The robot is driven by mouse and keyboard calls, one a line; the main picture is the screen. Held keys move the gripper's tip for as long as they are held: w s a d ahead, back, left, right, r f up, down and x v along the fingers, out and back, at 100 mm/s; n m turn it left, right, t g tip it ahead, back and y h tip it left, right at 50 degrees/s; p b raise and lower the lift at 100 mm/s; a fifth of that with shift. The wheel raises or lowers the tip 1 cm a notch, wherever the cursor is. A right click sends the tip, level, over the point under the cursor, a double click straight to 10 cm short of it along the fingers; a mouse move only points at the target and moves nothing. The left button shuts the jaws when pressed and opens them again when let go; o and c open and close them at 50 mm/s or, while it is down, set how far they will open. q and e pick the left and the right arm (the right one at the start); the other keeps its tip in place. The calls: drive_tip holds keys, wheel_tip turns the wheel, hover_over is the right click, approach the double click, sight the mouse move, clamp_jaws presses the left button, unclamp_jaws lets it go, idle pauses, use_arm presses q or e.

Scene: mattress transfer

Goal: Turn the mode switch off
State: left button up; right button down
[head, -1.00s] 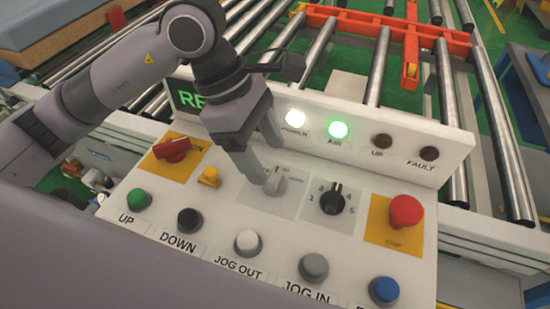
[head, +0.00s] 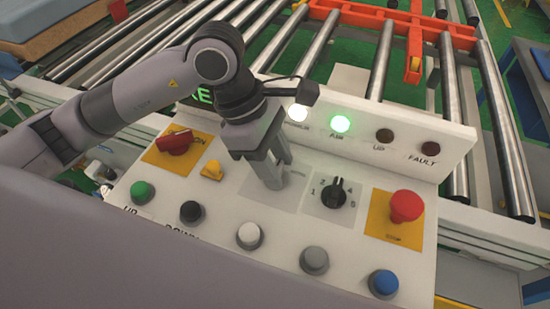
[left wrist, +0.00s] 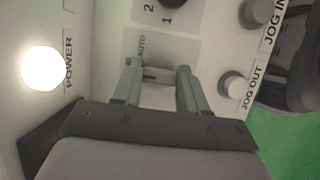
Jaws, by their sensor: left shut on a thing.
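The grey mode switch (left wrist: 156,74) sits on its light grey plate, with the word AUTO partly readable beside it in the left wrist view. My left gripper (head: 273,182) reaches down to the panel, and its fingers surround the switch, mostly hiding it in the head view. The left wrist view shows both fingers (left wrist: 157,82), one on each side of the switch, shut on it. The switch's exact setting is hard to read. My right gripper is not in view.
The POWER lamp (left wrist: 42,68) and green AIR lamp (head: 340,124) are lit. Rollers lie behind.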

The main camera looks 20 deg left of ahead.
use_arm(q)
drive_tip(key=shift+f+n+t+b, duration=0.2)
drive_tip(key=shift+n+t+b, duration=0.3)
drive_tip(key=shift+n+b, duration=0.8)
drive_tip(key=n+b, duration=0.2)
drive_tip(key=n+t+b, duration=0.1)
drive_tip(key=n+b, duration=0.1)
drive_tip(key=shift+s+t+y, duration=0.1)
drive_tip(key=shift+t+y, duration=0.2)
drive_tip(key=shift+n+b, duration=0.3)
drive_tip(key=shift+b, duration=0.15)
drive_tip(key=shift+r+n+t+y+b, duration=0.2)
drive_tip(key=shift+n+t+y+b, duration=0.3)
drive_tip(key=shift+n+b, duration=0.7)
drive_tip(key=shift+n, duration=0.3)
drive_tip(key=o, duration=1.1)
drive_tip(key=shift+c, duration=0.2)
drive_tip(key=shift+r, duration=0.15)
